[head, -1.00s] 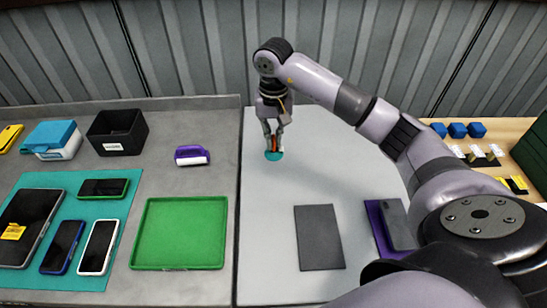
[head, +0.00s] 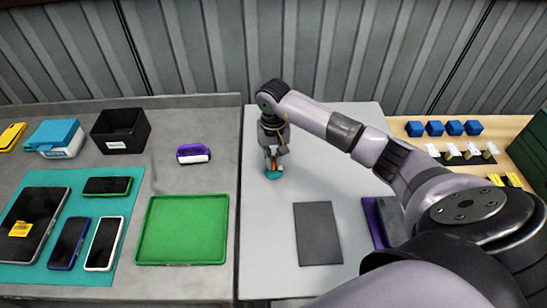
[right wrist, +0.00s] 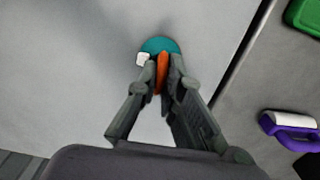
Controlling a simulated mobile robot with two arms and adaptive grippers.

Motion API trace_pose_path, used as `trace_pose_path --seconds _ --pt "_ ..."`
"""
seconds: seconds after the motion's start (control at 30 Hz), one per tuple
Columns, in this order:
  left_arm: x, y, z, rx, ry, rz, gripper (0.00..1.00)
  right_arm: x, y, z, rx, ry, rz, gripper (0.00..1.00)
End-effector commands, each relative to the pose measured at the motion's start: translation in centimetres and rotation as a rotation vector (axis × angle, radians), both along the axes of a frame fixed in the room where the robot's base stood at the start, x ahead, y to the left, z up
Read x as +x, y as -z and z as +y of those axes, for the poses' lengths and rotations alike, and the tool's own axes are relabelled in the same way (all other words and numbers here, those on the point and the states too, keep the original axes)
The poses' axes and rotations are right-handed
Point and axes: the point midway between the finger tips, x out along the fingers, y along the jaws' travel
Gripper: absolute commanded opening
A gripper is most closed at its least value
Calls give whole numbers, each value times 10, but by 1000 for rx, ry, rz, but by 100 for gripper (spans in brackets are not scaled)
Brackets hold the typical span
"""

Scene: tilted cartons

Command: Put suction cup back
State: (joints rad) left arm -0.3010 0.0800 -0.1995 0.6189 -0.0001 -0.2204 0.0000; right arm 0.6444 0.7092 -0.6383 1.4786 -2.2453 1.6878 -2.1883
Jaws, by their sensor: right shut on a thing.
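The suction cup (head: 272,175) has a teal round base and an orange grip. It is over the light grey table top (head: 350,190), left of its middle; I cannot tell if its base touches the surface. My right gripper (head: 273,159) is shut on the orange grip from above. The right wrist view shows the teal disc (right wrist: 160,45) beyond the fingertips, with the orange part between them and a small white piece beside it. My left gripper is not in view.
A dark grey mat (head: 318,235) lies on the light table. To the left are a green tray (head: 183,264), a purple-and-white tool (head: 194,154), a black bin (head: 121,130) and several phones on a teal mat (head: 128,215).

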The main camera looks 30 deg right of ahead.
Motion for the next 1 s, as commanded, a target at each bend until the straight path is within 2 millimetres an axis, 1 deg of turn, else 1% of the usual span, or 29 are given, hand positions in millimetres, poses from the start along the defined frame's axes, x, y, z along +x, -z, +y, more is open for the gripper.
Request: trace_pose_path --seconds 0.07,0.1,0.37,0.63,0.77,0.8,0.87,1.0 --pt "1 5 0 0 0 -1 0 0 4 0 -1 0 0 0" --pt "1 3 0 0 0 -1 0 0 2 0 -1 0 0 10" --pt "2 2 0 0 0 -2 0 0 2 0 0 0 0 28" --pt "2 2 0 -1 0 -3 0 0 1 0 0 0 0 28" --pt "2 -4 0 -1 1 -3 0 0 -4 0 1 0 -1 28" --pt "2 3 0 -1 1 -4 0 1 -6 0 -1 0 -4 28" --pt "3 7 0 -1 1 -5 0 2 -15 -1 -3 -1 -6 28" --pt "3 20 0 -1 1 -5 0 2 -44 -1 -2 -1 -8 28"
